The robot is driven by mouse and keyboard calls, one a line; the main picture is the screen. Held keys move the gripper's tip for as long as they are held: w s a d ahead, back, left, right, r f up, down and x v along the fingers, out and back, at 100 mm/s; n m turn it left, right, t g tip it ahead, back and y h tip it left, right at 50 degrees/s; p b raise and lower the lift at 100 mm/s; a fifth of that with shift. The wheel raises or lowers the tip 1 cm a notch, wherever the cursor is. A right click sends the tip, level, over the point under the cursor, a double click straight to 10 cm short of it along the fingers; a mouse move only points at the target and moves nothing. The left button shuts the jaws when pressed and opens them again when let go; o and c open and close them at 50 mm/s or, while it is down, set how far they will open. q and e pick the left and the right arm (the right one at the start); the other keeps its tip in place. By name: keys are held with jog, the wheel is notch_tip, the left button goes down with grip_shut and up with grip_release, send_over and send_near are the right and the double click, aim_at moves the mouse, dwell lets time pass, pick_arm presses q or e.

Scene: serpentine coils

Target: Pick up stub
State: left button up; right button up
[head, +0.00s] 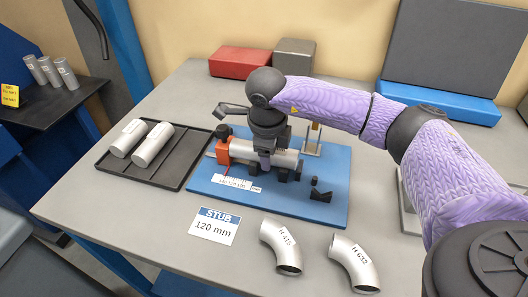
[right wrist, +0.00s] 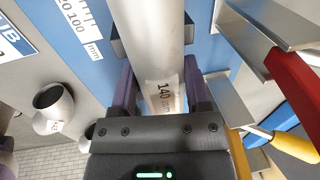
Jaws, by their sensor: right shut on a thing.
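A silver metal tube (head: 284,158) lies in black supports on the blue board (head: 325,206), with an orange part at its left end. My right gripper (head: 266,160) comes down over it from above and is shut on it. In the right wrist view the tube (right wrist: 158,40) lies between the two purple fingers of the gripper (right wrist: 159,75). A label on it seems to read about 140 mm. Two more tubes (head: 152,145) lie in a black tray. A card (head: 213,226) reads "STUB 120 mm". My left gripper is out of view.
Two bent pipes (head: 281,245) (head: 353,262) lie at the table's front. A red box (head: 240,63) and a grey box (head: 291,57) stand at the back. Several tubes (head: 52,73) stand on a dark side table at the left. The front left of the table is clear.

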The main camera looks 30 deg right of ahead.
grip_shut()
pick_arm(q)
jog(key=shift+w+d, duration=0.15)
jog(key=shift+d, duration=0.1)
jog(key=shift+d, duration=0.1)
pick_arm(e)
jog(key=shift+r, duration=0.15)
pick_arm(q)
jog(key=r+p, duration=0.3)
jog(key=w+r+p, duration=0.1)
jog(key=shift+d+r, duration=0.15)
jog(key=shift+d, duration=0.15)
pick_arm(e)
notch_tip(320, 180, up, 18)
